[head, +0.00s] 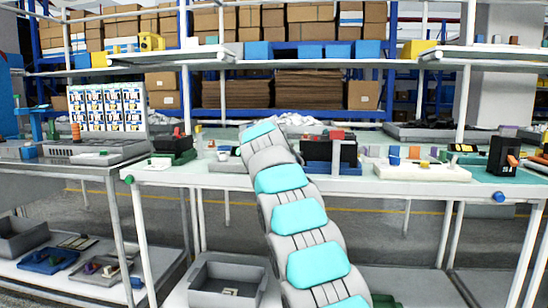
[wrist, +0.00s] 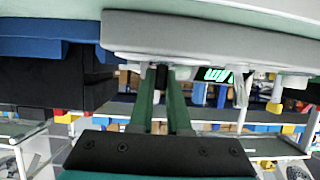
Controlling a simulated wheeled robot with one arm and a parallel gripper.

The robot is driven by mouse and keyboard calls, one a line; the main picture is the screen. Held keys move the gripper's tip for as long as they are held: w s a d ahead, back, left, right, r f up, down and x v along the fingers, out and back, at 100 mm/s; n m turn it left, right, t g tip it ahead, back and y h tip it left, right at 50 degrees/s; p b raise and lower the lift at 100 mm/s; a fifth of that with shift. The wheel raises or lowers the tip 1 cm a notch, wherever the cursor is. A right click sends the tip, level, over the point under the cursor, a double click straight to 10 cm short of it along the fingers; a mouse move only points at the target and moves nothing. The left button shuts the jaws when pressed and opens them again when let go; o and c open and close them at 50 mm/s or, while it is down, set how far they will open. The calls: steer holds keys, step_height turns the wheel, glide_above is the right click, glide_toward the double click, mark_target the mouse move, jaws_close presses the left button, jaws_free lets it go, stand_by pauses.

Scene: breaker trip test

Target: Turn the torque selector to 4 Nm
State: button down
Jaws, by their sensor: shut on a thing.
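In the wrist view, which looks upside down, my gripper (wrist: 161,82) has its two green fingers close together around a small dark knob (wrist: 161,73), which appears to be the torque selector. The fingers are shut on it from both sides. The knob stands by a grey base plate (wrist: 205,38). A small display with green glowing characters (wrist: 213,74) sits beside it, cut off and unreadable. I cannot make out the selector's scale or its setting. In the head view my arm reaches to the workbench and hides the gripper and the selector.
A black box in a blue holder (head: 330,169) stands right of my arm; it also shows at the wrist view's left (wrist: 50,82). A white fixture with small coloured parts (head: 422,172) is farther right. A dark green-based device (head: 172,148) stands left on the workbench (head: 205,180).

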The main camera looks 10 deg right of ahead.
stand_by(0.7)
steer(key=c, duration=0.9)
jaws_free()
steer(key=shift+s, duration=0.1)
steer(key=b+v, duration=0.1)
steer(key=v, duration=0.6)
steer(key=shift+s+a+r+b, duration=0.1)
steer(key=shift+s+a+b, duration=0.1)
steer(key=shift+b, duration=0.1)
steer(key=shift+d, duration=0.1)
steer(key=s+d+f+g, duration=0.4)
steer(key=s+f, duration=0.5)
steer(key=s, duration=0.4)
steer(key=s+d+f+g, duration=0.4)
steer(key=s+f, duration=0.6)
steer(key=s, duration=0.4)
steer(key=s+a+f+n+g+y, duration=0.1)
steer(key=s+f, duration=0.4)
steer(key=s, duration=0.6)
steer(key=s+a+f+n+g+y, duration=0.1)
steer(key=s+a+f+g, duration=0.2)
steer(key=s, duration=0.9)
steer(key=s+a+f+n+g+y+p, duration=0.1)
steer(key=s+a+f+g+y, duration=0.1)
steer(key=s+f, duration=0.7)
steer(key=shift+s+f+g, duration=0.1)
steer(key=shift+s+g, duration=0.2)
steer(key=shift+s, duration=1.25)
